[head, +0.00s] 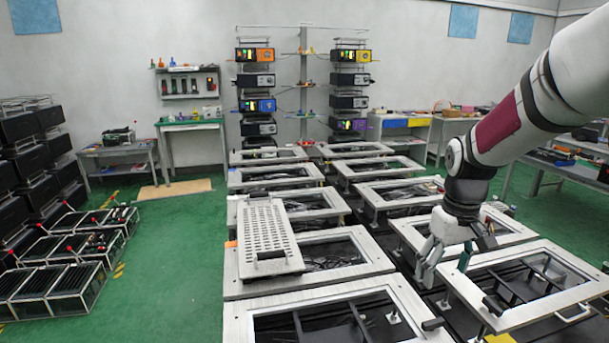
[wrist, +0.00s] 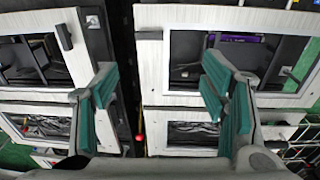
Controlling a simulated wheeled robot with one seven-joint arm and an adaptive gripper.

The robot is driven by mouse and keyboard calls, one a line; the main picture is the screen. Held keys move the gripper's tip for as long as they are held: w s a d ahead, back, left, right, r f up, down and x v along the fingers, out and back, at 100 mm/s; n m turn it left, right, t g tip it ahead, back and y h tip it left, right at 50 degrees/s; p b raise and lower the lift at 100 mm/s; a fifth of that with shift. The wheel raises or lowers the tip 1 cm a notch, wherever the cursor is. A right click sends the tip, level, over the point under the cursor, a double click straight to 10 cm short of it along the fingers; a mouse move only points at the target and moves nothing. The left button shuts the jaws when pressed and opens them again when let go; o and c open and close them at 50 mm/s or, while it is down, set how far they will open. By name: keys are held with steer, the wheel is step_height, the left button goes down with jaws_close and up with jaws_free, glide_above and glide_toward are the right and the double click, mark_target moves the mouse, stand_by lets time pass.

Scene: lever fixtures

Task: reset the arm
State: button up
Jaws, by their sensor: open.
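My arm (head: 510,130) reaches in from the upper right of the head view. My gripper (head: 447,262) points down above the gap between the two rows of framed fixtures, at the right. In the wrist view my gripper (wrist: 160,92) shows two teal-padded fingers spread wide apart, with nothing between them. Below the fingers lie a pale frame (wrist: 152,75) at the right and another frame (wrist: 80,75) at the left, with a dark gap between. A small red knob (wrist: 139,138) shows in that gap.
A perforated panel (head: 268,235) lies across a frame in the left row. Racks of black boxes (head: 60,262) stand at the left. Shelves of devices (head: 257,95) and benches line the back wall. Green floor (head: 165,260) is clear left of the frames.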

steer(key=s+a+r+m+t, duration=0.1)
steer(key=s+a+r+t, duration=0.1)
steer(key=s+a+r, duration=0.7)
steer(key=s+a+r+m+t, duration=0.1)
steer(key=s+a+r+t, duration=0.1)
steer(key=s, duration=1.1)
steer(key=shift+s+r+t, duration=0.2)
steer(key=shift+r+t, duration=0.3)
steer(key=shift+r, duration=0.15)
steer(key=shift+a, duration=0.1)
steer(key=shift+c, duration=0.3)
